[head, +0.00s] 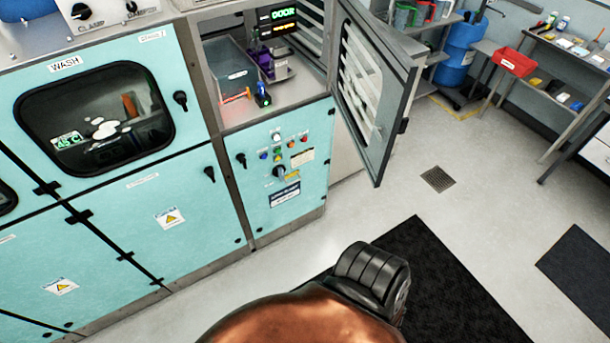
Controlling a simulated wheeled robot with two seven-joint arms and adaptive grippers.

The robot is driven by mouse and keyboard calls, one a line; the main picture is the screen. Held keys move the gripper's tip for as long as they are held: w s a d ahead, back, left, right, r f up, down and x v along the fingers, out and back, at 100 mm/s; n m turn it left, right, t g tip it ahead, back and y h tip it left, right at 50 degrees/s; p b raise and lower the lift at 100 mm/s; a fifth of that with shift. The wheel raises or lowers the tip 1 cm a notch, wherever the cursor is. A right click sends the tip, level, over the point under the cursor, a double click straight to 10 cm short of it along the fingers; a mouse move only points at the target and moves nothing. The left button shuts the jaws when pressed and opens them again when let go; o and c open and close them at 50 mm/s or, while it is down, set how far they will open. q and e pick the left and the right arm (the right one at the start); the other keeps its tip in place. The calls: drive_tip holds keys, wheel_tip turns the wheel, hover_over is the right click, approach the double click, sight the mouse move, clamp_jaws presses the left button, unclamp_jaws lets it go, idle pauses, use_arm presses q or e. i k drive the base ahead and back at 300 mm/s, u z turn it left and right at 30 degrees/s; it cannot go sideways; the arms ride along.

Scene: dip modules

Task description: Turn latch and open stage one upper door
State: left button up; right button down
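The teal upper door (160,135) with a dark window sits flush and shut in the machine front, at the left. A small label (152,36) above it seems to read stage 1, and a "WASH" label (65,65) is at its upper left. The black latch (180,99) is at the door's right edge, its lever pointing down and slightly right. Neither gripper is in view. Nothing is seen touching the latch or the door.
A glazed door (376,85) with louvres stands swung open into the room, right of an open bay (265,90) holding a grey bin. Lower teal panels (175,205) are shut. The floor (440,215) before the machine is mostly clear, with a dark mat (440,285).

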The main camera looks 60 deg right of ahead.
sight(398, 74)
drive_tip(key=u, duration=0.55)
drive_tip(key=i, duration=0.95)
drive_tip(key=z, duration=3.3)
